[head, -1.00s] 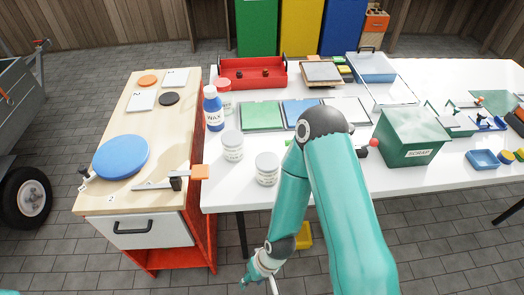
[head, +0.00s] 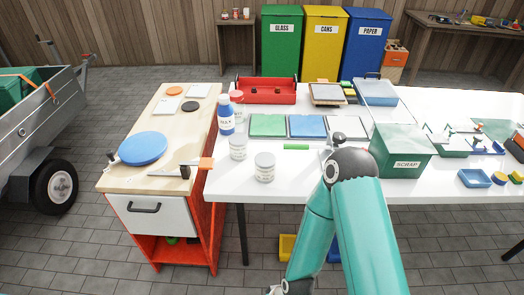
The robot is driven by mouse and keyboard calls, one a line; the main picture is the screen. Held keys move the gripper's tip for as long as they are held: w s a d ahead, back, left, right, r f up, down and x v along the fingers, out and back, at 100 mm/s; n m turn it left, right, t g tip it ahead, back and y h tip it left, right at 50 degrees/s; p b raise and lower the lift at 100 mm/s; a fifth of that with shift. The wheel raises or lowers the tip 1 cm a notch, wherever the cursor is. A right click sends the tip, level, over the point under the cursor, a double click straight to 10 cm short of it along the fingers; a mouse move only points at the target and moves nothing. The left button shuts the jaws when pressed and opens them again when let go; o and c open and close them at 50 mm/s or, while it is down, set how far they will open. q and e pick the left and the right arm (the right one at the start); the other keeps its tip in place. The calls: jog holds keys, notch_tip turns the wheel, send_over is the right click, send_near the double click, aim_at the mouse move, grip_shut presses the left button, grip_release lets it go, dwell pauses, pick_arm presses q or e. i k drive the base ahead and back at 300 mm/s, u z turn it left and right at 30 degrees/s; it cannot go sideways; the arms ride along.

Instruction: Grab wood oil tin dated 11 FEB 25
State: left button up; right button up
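Two pale grey-white tins stand upright on the white table near its left front corner: one tin (head: 238,147) a little behind and left of the other tin (head: 264,167). A red-and-white container (head: 237,101) stands behind the blue wax bottle (head: 226,117). The dates on the labels are too small to read, so I cannot tell which is dated 11 FEB 25. My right arm rises from the lower right and bends down in front of the table, its gripper below the bottom edge. My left gripper is out of view.
A green scrap bin (head: 401,152) stands right of my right arm. Green, blue and white panels lie behind the tins, with a red tray (head: 266,91) further back. A wooden-topped cabinet (head: 178,128) adjoins the table's left end.

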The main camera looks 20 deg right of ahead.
aim_at(238, 142)
jog(key=u, duration=0.15)
jog(key=i, duration=0.9)
jog(key=z, duration=0.2)
jog(key=k, duration=0.9)
jog(key=u, duration=0.2)
jog(key=i, duration=0.9)
jog(key=z, duration=0.05)
